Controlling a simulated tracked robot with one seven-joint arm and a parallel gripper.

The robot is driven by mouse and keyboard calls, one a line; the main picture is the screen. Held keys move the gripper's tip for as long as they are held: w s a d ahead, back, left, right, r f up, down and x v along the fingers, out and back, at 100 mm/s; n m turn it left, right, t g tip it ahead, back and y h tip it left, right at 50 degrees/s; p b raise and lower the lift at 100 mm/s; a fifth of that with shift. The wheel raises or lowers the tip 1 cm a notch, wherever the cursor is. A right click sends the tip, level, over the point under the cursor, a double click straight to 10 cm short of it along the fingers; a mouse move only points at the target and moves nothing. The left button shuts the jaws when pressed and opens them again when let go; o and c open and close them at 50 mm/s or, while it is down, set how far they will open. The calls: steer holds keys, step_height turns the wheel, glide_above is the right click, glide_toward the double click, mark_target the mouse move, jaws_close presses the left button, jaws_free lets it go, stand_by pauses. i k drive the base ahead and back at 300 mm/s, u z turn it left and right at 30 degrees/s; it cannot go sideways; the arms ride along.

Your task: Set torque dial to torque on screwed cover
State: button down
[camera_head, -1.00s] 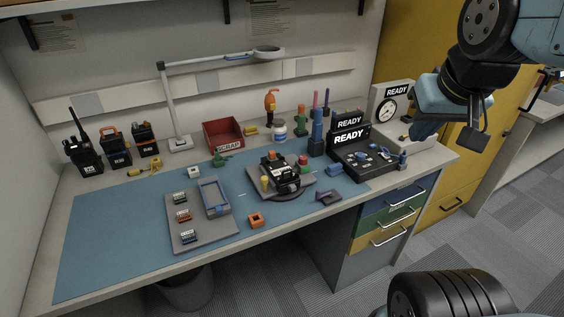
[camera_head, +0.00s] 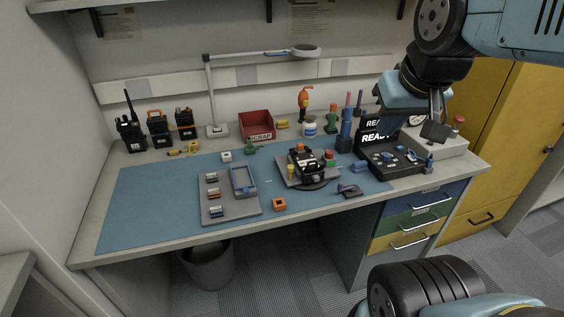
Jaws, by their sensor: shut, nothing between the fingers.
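A white gauge with a round dial (camera_head: 416,119) stands at the back right of the bench, partly hidden by my arm. I cannot tell whether it is the torque dial. A black device (camera_head: 307,163) lies on a grey fixture (camera_head: 290,177) at mid-bench; its cover and screws are too small to make out. My gripper (camera_head: 437,112) is shut and empty at the upper right, in front of the gauge and a light grey box (camera_head: 449,144) in the picture. I cannot tell its gap to them.
A black station reading READY (camera_head: 378,138) stands left of the gripper. A grey tray (camera_head: 226,207), red SCRAP bin (camera_head: 255,126), upright tools and several radios (camera_head: 159,129) occupy the bench. The blue mat's left part (camera_head: 150,200) is clear. A lamp arm (camera_head: 262,56) spans the back.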

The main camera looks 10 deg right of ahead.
mark_target(385, 156)
steer(key=u, duration=0.8)
steer(key=k, duration=0.8)
steer(key=z, duration=0.4)
steer(key=i, duration=1.35)
steer(key=z, duration=0.3)
